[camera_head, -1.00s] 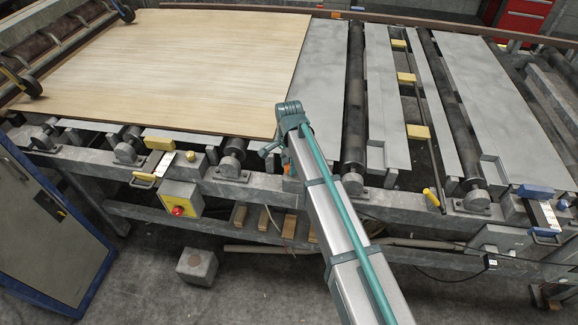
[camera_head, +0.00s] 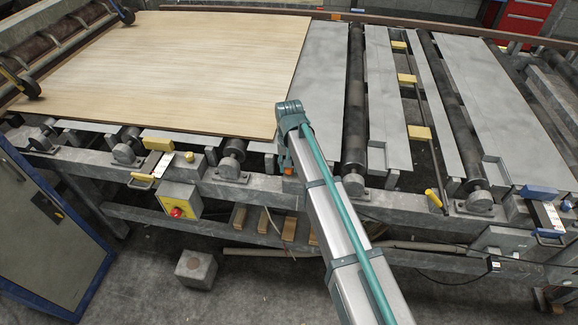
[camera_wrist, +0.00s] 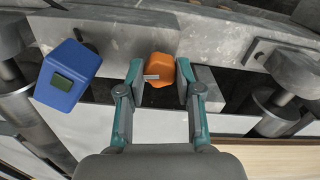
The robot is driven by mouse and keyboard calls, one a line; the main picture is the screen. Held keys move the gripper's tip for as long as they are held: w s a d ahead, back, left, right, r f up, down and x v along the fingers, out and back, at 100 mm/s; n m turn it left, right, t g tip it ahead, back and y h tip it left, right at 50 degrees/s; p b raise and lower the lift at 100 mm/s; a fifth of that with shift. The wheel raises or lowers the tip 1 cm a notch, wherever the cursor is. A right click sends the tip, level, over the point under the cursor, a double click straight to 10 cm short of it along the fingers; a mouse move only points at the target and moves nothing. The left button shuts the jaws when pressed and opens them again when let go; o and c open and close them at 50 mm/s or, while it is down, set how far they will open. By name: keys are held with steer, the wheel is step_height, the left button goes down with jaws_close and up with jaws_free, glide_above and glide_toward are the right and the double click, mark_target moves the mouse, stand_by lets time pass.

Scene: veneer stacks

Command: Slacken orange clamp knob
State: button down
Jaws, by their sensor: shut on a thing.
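The orange clamp knob (camera_wrist: 160,69) sits between my two fingertips in the wrist view, in front of a grey metal rail. A small grey mark shows on its face. My gripper (camera_wrist: 160,77) is shut on the knob, with one teal finger at each side of it. In the head view a bit of the orange knob (camera_head: 288,169) shows beside the end of my arm, at the front rail of the machine. My arm hides most of my gripper there.
A blue block (camera_wrist: 68,75) with a dark green patch is left of my gripper in the wrist view. A wood veneer sheet (camera_head: 170,65) lies on the machine bed. A yellow box with a red button (camera_head: 180,201) hangs on the front frame.

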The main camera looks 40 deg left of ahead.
steer(key=n, duration=0.4)
steer(key=shift+n, duration=0.3)
steer(key=n, duration=0.3)
steer(key=shift+n+b, duration=0.3)
steer(key=n, duration=0.3)
steer(key=shift+n, duration=2.3)
steer(key=c, duration=0.8)
jaws_free()
steer(key=shift+o, duration=0.2)
step_height(320, 180, up, 12)
